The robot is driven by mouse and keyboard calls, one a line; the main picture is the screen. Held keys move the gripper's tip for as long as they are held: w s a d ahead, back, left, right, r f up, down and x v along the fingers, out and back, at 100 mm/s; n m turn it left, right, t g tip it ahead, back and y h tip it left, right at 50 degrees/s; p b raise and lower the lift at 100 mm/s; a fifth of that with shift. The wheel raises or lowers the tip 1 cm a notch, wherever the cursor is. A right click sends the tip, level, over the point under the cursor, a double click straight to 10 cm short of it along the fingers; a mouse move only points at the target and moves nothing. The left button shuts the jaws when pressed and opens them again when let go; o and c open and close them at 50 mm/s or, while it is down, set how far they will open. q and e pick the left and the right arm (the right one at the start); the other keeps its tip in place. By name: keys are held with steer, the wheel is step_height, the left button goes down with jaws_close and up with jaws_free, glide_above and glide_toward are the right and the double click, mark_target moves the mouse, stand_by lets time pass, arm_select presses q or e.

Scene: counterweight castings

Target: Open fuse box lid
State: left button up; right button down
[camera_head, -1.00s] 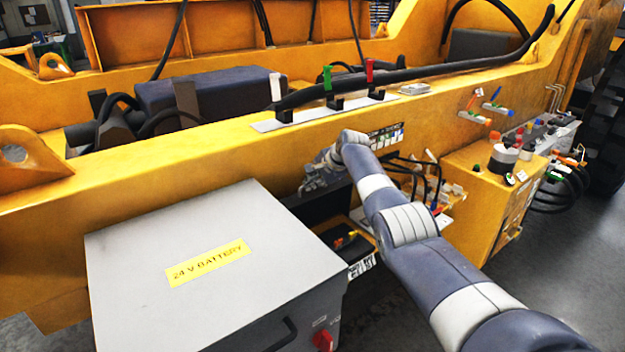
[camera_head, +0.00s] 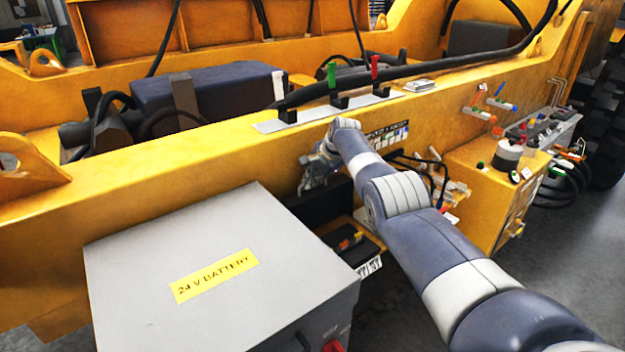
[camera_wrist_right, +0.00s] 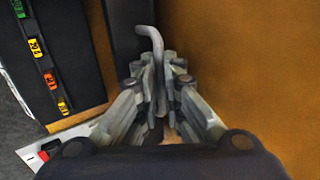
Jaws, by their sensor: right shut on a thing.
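The fuse box (camera_head: 345,240) is a dark tray with small coloured fuses, low in front of the yellow beam. Its fuses (camera_wrist_right: 50,80) are exposed at the left of the right wrist view. A dark panel that looks like its lid (camera_head: 325,204) stands raised behind it, against the beam; the panel shows as a dark strip (camera_wrist_right: 130,25) in the wrist view. My right gripper (camera_head: 316,176) is at the panel's upper edge, fingers closed on a grey hooked handle (camera_wrist_right: 150,33). The fingers hide the handle's lower part. My left gripper is out of view.
A grey 24 V battery box (camera_head: 160,290) stands at the front left. The yellow beam (camera_head: 200,160) runs behind, carrying a black cable (camera_head: 440,72) and levers.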

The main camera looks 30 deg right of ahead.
steer(key=c, duration=1.7)
jaws_free()
steer(key=shift+w+r, duration=0.1)
steer(key=shift+r, duration=0.2)
steer(key=shift+f, duration=0.1)
steer(key=shift+v, duration=1.2)
steer(key=v, duration=0.9)
steer(key=shift+s+r, duration=0.25)
steer(key=shift+s, duration=0.1)
